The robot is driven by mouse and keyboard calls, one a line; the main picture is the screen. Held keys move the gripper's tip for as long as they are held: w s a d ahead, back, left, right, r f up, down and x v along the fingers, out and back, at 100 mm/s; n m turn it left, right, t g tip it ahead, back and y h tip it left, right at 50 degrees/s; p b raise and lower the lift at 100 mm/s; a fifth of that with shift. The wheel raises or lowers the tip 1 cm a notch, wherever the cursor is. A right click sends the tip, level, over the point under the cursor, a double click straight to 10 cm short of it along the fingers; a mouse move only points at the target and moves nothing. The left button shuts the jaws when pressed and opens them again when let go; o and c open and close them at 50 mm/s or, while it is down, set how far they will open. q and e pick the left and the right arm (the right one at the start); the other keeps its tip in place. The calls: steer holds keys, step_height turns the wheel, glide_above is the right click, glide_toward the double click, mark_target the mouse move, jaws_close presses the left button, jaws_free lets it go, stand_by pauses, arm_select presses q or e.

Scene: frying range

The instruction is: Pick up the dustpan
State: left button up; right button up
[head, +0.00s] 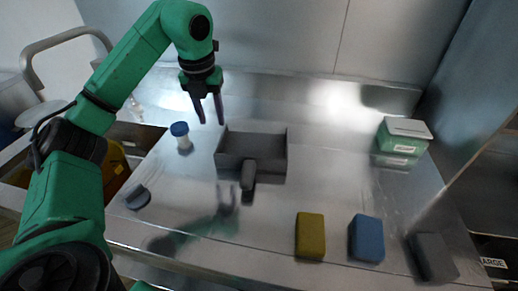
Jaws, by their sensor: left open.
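The dustpan (252,148) is a dark grey open box with a short handle (248,174) pointing toward me. It lies on the shiny metal counter, left of the middle. My left gripper (210,121) hangs from the green arm, fingers pointing down, above and left of the dustpan's back left corner. Its two dark fingers are apart with nothing between them. It appears apart from the dustpan. My right gripper is out of view.
A blue-capped bottle (182,136) stands just left of the dustpan. A yellow sponge (310,236), a blue sponge (366,238) and a grey block (434,256) lie at the front right. A green box (402,138) stands at the back right. The counter (335,180) is clear right of the dustpan.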

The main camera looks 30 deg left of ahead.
arm_select(q)
glide_above(218, 148)
steer(key=s, duration=0.2)
step_height(218, 148, down, 4)
steer(key=f, duration=0.2)
steer(key=w+f+p, duration=0.1)
steer(key=f, duration=0.1)
steer(key=w+f, duration=0.1)
steer(key=f, duration=0.2)
steer(key=shift+f+p, duration=0.1)
steer(key=shift+p, duration=0.3)
steer(key=shift+a+f, duration=0.1)
steer(key=shift+f, duration=0.3)
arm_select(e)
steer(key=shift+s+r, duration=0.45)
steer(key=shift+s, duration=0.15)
arm_select(q)
jaws_close()
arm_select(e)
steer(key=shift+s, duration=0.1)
